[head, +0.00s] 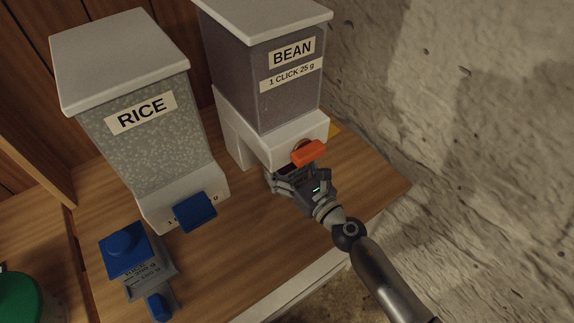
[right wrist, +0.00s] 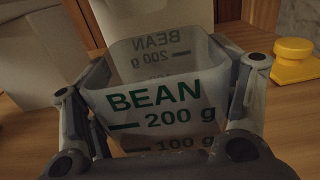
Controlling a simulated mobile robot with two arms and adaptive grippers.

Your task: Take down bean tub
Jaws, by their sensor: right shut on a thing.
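The bean tub (right wrist: 158,110) is a clear cup with green BEAN and 200 g marks, open at the top, seen large in the right wrist view. My right gripper (head: 289,180) is shut on it, a finger on each side. In the head view the gripper mostly hides the tub, which sits under the spout of the bean dispenser (head: 265,90) with its orange lever (head: 308,153). The tub looks upright. Brown shows through its lower part; I cannot tell whether that is beans or wood. My left gripper is not in view.
A rice dispenser (head: 150,150) with a blue lever (head: 195,212) stands to the left. A yellow lid-like piece (right wrist: 293,60) lies at right. A rough wall (head: 440,110) rises on the right.

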